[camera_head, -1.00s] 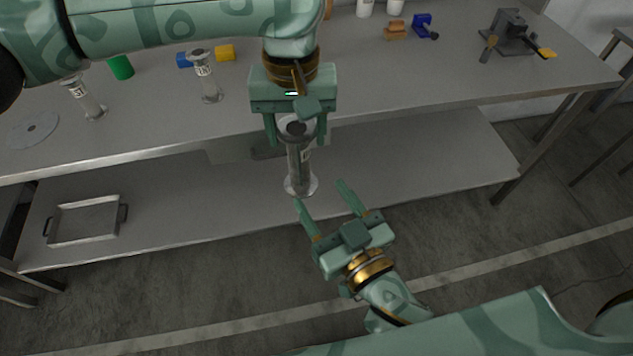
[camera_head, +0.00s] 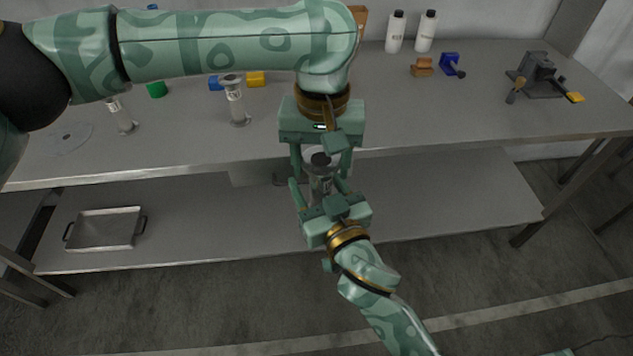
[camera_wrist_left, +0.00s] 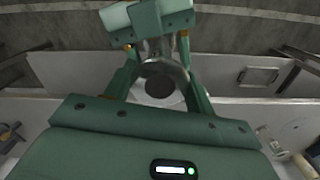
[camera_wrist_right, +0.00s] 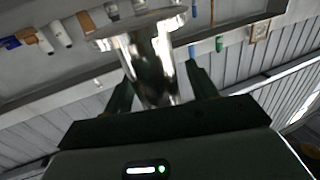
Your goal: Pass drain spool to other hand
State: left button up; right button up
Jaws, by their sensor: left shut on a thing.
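The drain spool (camera_head: 320,161), a shiny metal tube with end flanges, hangs upright in front of the bench. My left gripper (camera_head: 321,168) is shut on its upper part from above. Its top flange and dark bore show between the fingers in the left wrist view (camera_wrist_left: 160,88). My right gripper (camera_head: 317,187) comes from below, with one finger on each side of the spool's lower part. In the right wrist view the spool (camera_wrist_right: 152,60) stands between the right fingers with gaps beside it, so that gripper looks open. The spool's lower end is mostly hidden in the head view.
Two similar spools (camera_head: 236,102) (camera_head: 121,116) stand on the bench (camera_head: 440,120), with a grey disc (camera_head: 62,138), coloured blocks and two white bottles (camera_head: 396,32). A dark vise-like tool (camera_head: 540,75) sits at right. A tray (camera_head: 105,230) lies on the lower shelf.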

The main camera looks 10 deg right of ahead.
jog(key=c, duration=1)
pick_arm(q)
jog(key=o, duration=1.6)
pick_arm(e)
jog(key=shift+c, duration=0.2)
